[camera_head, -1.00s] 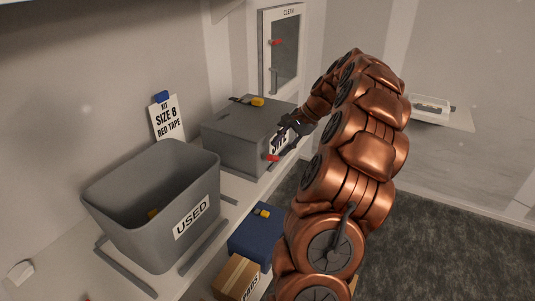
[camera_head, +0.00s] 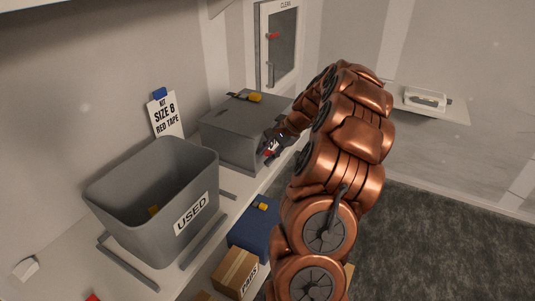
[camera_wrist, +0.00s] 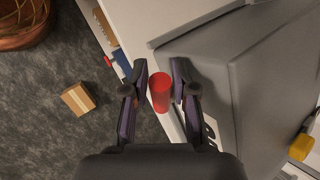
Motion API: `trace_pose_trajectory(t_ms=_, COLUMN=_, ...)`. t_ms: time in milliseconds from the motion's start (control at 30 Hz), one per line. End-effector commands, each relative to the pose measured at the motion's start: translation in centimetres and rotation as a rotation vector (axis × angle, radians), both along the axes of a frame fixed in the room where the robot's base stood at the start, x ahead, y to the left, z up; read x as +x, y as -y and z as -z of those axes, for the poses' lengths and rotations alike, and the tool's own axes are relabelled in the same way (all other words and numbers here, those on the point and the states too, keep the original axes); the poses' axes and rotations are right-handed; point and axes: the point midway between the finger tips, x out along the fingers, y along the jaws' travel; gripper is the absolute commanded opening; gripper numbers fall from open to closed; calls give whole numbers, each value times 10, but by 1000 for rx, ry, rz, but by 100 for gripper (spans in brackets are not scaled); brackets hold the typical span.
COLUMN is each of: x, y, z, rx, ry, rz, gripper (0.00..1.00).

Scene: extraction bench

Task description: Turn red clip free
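The red clip (camera_wrist: 160,91) is a short red cylinder at the front edge of the grey box (camera_wrist: 195,70). In the wrist view it stands between the two fingers of my gripper (camera_wrist: 160,82), which is open around it with narrow gaps at either side. In the head view my gripper (camera_head: 274,142) is at the right front of the grey box (camera_head: 228,142), and only a little red of the clip (camera_head: 267,152) shows beside it. The fingers partly hide the clip and the box's label there.
A grey bin marked USED (camera_head: 137,186) stands left on the bench, beside a size card (camera_head: 166,118). A cabinet marked CLEAN (camera_head: 280,45), with another red handle (camera_head: 273,36), is behind. A blue box (camera_head: 252,233) and a carton (camera_head: 235,272) sit below.

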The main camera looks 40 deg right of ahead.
Motion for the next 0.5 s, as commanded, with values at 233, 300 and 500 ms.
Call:
trace_pose_trajectory(t_ms=233, x=0, y=0, z=0, rx=0, ry=0, rz=0, gripper=0)
trace_pose_trajectory(t_ms=300, x=0, y=0, z=0, rx=0, ry=0, rz=0, gripper=0)
trace_pose_trajectory(t_ms=500, x=0, y=0, z=1, rx=-5, ry=1, rz=-1, gripper=0)
